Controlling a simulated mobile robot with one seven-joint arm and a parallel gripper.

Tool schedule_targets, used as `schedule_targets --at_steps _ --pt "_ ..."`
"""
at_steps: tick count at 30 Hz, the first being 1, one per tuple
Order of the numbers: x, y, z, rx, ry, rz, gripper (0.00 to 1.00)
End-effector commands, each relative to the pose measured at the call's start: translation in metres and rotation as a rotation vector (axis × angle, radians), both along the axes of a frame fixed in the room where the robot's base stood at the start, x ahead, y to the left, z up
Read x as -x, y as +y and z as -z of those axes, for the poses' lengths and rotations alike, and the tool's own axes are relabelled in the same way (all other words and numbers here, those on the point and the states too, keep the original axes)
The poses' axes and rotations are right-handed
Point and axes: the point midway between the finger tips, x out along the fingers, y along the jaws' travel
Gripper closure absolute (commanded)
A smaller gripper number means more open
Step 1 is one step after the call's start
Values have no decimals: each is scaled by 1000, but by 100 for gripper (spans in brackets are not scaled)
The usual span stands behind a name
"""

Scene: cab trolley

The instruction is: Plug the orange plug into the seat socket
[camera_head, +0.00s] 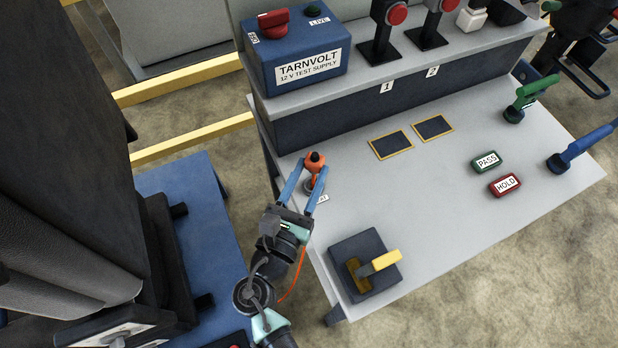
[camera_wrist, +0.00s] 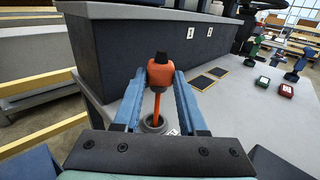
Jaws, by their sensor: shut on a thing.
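The orange plug (camera_head: 315,163) is between the fingertips of my gripper (camera_head: 310,174), at the left edge of the grey bench. In the wrist view the plug (camera_wrist: 160,78) has a black tip pointing up, and my blue fingers hold its orange body from both sides. A thin orange cable (camera_wrist: 156,104) runs down from the plug towards a grey ring (camera_wrist: 153,124) on the bench top. The ring is partly hidden, and a small white label beside it is mostly covered by a finger. I cannot tell whether this ring is the seat socket.
A blue test supply box (camera_head: 298,58) stands on the raised shelf behind. A black block with a yellow-handled lever (camera_head: 366,270) sits at the bench's front. A dark seat (camera_head: 75,130) on a blue platform (camera_head: 200,215) is at left. The bench middle is mostly clear.

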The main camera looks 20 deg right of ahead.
Motion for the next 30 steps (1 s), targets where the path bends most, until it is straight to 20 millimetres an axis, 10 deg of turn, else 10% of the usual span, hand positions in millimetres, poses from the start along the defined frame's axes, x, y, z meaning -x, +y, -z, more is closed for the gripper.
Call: schedule_targets --at_steps 30 --pt "0 1 49 3 -5 -7 100"
